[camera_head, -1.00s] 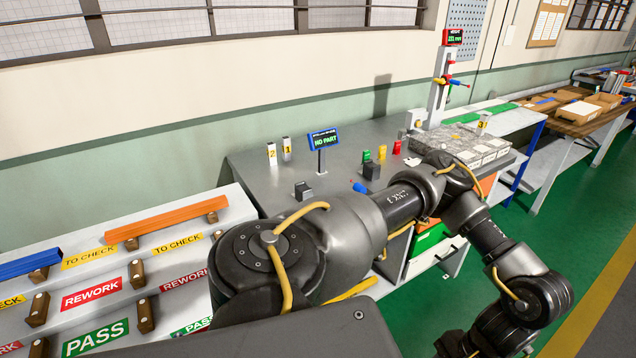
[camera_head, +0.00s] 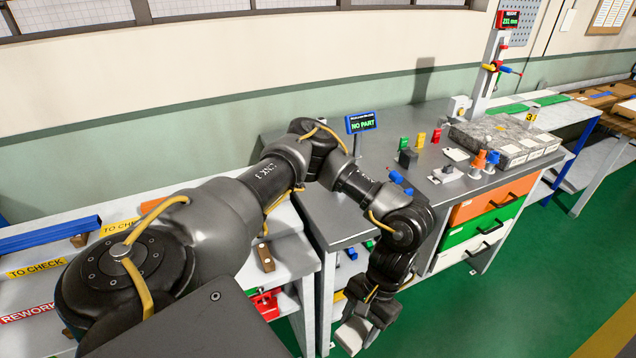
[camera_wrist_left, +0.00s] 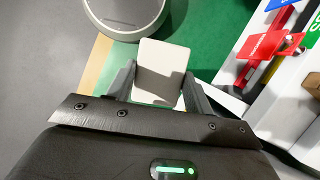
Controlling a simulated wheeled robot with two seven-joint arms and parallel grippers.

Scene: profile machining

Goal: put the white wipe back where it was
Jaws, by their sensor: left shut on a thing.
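The white wipe (camera_wrist_left: 158,72) is a pale, flat, rounded rectangle between the two dark fingers of my left gripper (camera_wrist_left: 158,88) in the left wrist view. The gripper is shut on it. In the head view, my left gripper (camera_head: 366,308) hangs low in front of the workbench, pointing down. The pale wipe (camera_head: 352,336) shows at its tip, below bench-top height and clear of the bench. My right gripper is not in view.
The grey workbench (camera_head: 325,205) carries a "NO PART" display (camera_head: 361,122), coloured pieces and a granite block (camera_head: 490,135). A small white flat piece (camera_head: 456,154) lies by the block. Drawers (camera_head: 490,200) face green floor. A labelled white rack (camera_head: 285,250) stands left.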

